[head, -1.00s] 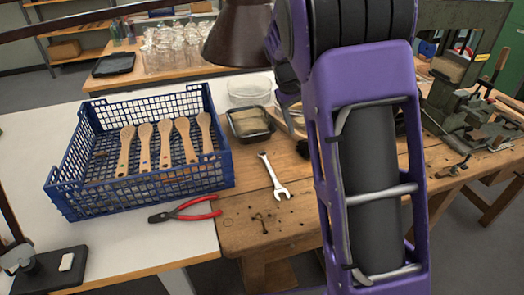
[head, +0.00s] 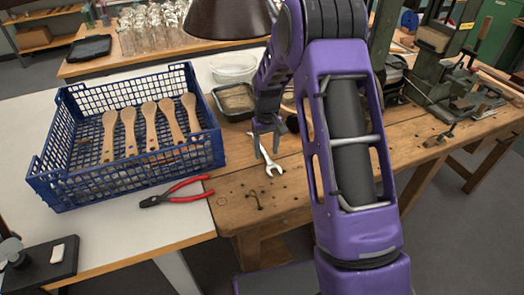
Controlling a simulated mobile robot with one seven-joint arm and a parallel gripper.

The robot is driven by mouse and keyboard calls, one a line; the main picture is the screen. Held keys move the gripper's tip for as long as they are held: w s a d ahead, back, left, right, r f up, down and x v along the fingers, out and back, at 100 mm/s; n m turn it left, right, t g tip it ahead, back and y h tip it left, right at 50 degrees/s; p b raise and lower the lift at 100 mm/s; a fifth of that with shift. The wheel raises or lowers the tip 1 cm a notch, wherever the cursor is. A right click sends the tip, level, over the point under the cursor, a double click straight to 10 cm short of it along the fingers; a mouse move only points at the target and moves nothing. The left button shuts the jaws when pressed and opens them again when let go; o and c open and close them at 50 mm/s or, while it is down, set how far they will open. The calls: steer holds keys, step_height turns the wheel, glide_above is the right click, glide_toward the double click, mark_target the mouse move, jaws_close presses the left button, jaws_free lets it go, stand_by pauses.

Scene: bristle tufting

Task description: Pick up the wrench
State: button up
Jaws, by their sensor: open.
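The wrench (head: 271,166) is silver and lies flat on the wooden bench, its open jaw end toward the front. Its far end is partly hidden behind my gripper. My gripper (head: 266,152) points down over the far part of the wrench, with its fingers apart. I cannot tell from this view how high the fingertips are above the wrench.
A blue crate (head: 130,185) with several wooden brush handles stands to the left. Red-handled pliers (head: 176,192) lie in front of it. A black tray (head: 232,101) sits behind my gripper. A brown lamp shade (head: 228,18) hangs above. A green machine (head: 455,85) stands at right.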

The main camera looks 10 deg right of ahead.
steer(key=shift+f, duration=0.6)
jaws_close()
steer(key=shift+r, duration=0.1)
stand_by(0.8)
